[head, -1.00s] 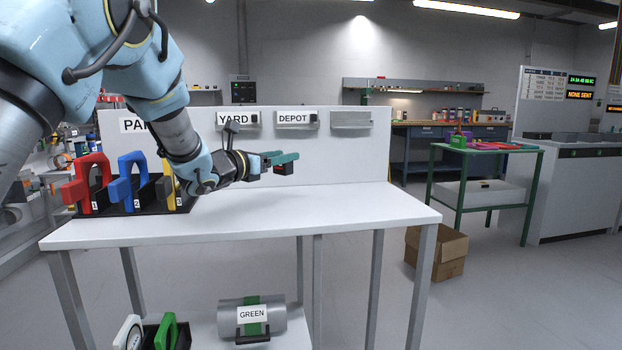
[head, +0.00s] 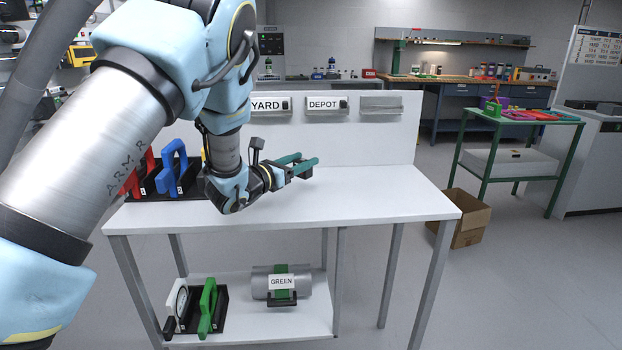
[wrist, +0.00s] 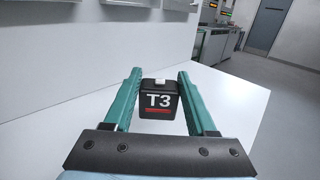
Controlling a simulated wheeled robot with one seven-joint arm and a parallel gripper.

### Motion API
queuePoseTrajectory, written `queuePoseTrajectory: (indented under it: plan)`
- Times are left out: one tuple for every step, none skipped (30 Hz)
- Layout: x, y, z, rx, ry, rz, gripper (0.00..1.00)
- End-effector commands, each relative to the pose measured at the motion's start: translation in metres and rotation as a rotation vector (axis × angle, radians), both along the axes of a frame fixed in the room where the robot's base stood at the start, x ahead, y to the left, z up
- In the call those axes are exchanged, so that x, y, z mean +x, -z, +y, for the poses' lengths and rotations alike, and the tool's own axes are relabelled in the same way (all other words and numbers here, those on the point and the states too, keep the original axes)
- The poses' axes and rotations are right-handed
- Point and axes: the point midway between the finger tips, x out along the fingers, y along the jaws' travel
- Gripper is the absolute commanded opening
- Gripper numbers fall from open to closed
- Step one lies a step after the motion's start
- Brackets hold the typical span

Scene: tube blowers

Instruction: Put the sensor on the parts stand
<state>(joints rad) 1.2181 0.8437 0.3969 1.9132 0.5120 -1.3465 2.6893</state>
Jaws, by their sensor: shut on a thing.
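The sensor is a small black block marked T3 (wrist: 158,102), with a red stripe and a white nub on top. In the wrist view it sits upright between the two teal fingers of my gripper (wrist: 159,92), which is shut on it. In the head view my gripper (head: 303,165) is over the white bench, and the sensor is mostly hidden by the fingers. A green-framed stand (head: 485,165), which looks like the parts stand, is at the far right, well away from my gripper. Its top holds several coloured items.
The white bench (head: 380,200) has a back panel with YARD (head: 268,106) and DEPOT (head: 324,105) labels. Red and blue handled pieces (head: 172,168) stand at its left. A GREEN-labelled canister (head: 282,284) lies on the lower shelf. A cardboard box (head: 470,218) is between bench and stand.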

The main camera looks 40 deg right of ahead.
Motion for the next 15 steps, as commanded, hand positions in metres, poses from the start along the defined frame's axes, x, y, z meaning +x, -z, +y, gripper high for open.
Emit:
queuePoseTrajectory:
  plan:
    - [0.000, 0.006, 0.000, 0.001, -0.001, 0.002, 0.01]
    - [0.000, 0.009, 0.000, 0.000, -0.001, 0.001, 0.01]
    - [0.000, 0.012, 0.000, -0.001, -0.001, 0.000, 0.01]
    - [0.000, 0.014, 0.000, 0.000, -0.001, 0.000, 0.01]
    - [0.000, 0.017, 0.000, 0.000, 0.000, 0.000, 0.01]
    - [0.000, 0.021, 0.000, 0.000, 0.000, 0.001, 0.01]
    - [0.000, 0.026, 0.000, 0.001, 0.000, 0.001, 0.01]
    - [0.000, 0.031, 0.000, 0.001, 0.000, 0.002, 0.01]
    - [0.000, 0.037, 0.000, 0.001, 0.000, 0.001, 0.01]
    - [0.000, 0.041, 0.000, 0.002, 0.000, 0.001, 0.01]
    - [0.000, 0.045, 0.000, 0.001, 0.000, 0.001, 0.01]
    - [0.001, 0.049, 0.000, 0.000, -0.001, 0.001, 0.01]
    - [0.001, 0.052, 0.000, -0.001, -0.001, 0.001, 0.01]
    - [0.001, 0.054, 0.000, -0.001, -0.001, 0.001, 0.01]
    - [0.000, 0.055, 0.000, -0.002, -0.001, 0.000, 0.01]
